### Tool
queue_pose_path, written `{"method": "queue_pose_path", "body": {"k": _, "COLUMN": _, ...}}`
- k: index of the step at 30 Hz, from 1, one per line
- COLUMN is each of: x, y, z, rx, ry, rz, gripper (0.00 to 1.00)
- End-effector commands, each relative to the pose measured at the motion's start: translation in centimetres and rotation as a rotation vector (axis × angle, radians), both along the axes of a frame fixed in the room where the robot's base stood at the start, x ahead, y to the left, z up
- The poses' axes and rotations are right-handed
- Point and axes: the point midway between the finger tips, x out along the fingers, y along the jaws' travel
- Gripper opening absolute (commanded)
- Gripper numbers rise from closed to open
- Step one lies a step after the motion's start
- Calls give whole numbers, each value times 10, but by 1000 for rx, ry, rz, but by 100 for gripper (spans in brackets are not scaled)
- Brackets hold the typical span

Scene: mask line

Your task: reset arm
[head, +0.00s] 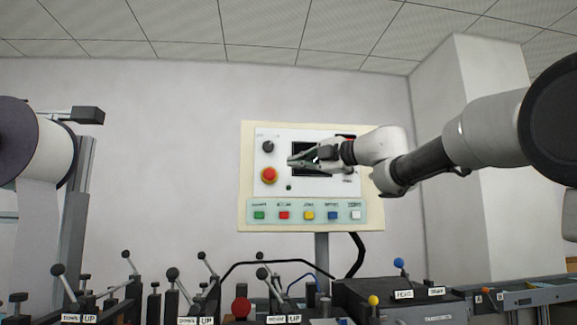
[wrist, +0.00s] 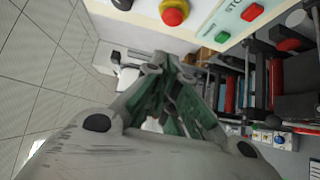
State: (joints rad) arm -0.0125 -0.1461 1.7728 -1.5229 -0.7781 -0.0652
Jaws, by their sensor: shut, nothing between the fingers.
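My gripper (head: 290,161) is shut and empty in the head view, pointing left in front of the control panel (head: 248,146). My arm reaches in from the right and covers part of the panel's dark screen (head: 300,152). The panel has a red emergency knob (head: 269,174) on a yellow base, a black knob (head: 267,146) and a row of coloured buttons below. In the wrist view my gripper's fingers (wrist: 172,62) come together in the middle. The red knob (wrist: 173,16) shows at the top of that view, apart from the fingers.
A machine with several black ball-ended levers (head: 172,274) runs along the bottom of the head view. A white roll (head: 50,150) stands at the left. A pale pillar (head: 480,75) is at the right. The wall left of the panel is clear.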

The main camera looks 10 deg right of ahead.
Motion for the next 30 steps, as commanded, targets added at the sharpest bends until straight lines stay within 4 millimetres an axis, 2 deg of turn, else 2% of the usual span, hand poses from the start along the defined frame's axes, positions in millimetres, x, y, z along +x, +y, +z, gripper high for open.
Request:
{"method": "queue_pose_path", "body": {"k": 18, "x": -4, "y": -4, "z": 0, "rx": -1, "ry": 1, "rz": 1, "gripper": 0}}
{"method": "queue_pose_path", "body": {"k": 22, "x": 5, "y": -13, "z": 0, "rx": 6, "ry": 6, "rz": -51, "gripper": 0}}
{"method": "queue_pose_path", "body": {"k": 23, "x": 10, "y": -20, "z": 1, "rx": 17, "ry": 10, "rz": -86, "gripper": 0}}
{"method": "queue_pose_path", "body": {"k": 26, "x": 38, "y": -64, "z": -8, "rx": 119, "ry": 67, "rz": -273, "gripper": 0}}
{"method": "queue_pose_path", "body": {"k": 28, "x": 55, "y": -108, "z": -33, "rx": 220, "ry": 153, "rz": -442, "gripper": 0}}
{"method": "queue_pose_path", "body": {"k": 30, "x": 55, "y": -156, "z": -65, "rx": 330, "ry": 256, "rz": -624, "gripper": 0}}
